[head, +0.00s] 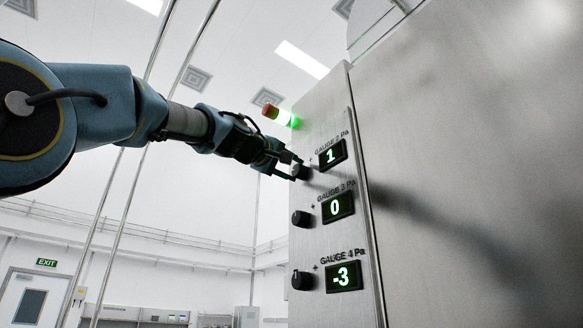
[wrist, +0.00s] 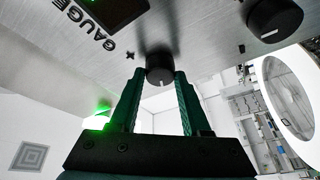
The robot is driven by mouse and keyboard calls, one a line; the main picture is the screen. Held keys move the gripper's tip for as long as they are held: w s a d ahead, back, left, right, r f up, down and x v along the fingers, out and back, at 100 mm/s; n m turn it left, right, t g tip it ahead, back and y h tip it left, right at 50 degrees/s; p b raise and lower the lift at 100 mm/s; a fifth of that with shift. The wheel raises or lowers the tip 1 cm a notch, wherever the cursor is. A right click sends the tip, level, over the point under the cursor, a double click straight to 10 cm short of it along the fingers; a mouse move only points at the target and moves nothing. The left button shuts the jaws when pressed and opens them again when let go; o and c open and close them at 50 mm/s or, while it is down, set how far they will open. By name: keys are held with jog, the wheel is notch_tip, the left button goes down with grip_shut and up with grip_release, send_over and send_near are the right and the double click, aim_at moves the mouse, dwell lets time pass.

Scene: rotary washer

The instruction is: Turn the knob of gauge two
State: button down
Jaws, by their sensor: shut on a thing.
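The knob of gauge two (head: 303,172) is a black round knob on the metal panel, beside the gauge two display (head: 333,154), which reads 1. My gripper (head: 292,168) is at this knob, its two fingers on either side of it. In the wrist view the dark green fingers (wrist: 160,84) are shut on the knob (wrist: 160,68), which shows between their tips. Part of the knob is hidden by the fingers in the head view.
Below are the gauge three knob (head: 301,218) with its display (head: 338,207) reading 0, and the gauge four knob (head: 302,280) with its display (head: 344,277) reading -3. A red and green signal light (head: 281,115) sticks out from the panel's upper left edge. Left of the panel is open room.

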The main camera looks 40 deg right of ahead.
jog(key=shift+n, duration=0.7)
jog(key=shift+y, duration=0.4)
jog(key=shift+c, duration=1.8)
grip_release()
jog(key=shift+s+a+f+b, duration=0.1)
jog(key=shift+s+a+b, duration=0.05)
jog(key=shift+a+b, duration=0.25)
jog(key=b+v, duration=0.5)
jog(key=v, duration=0.5)
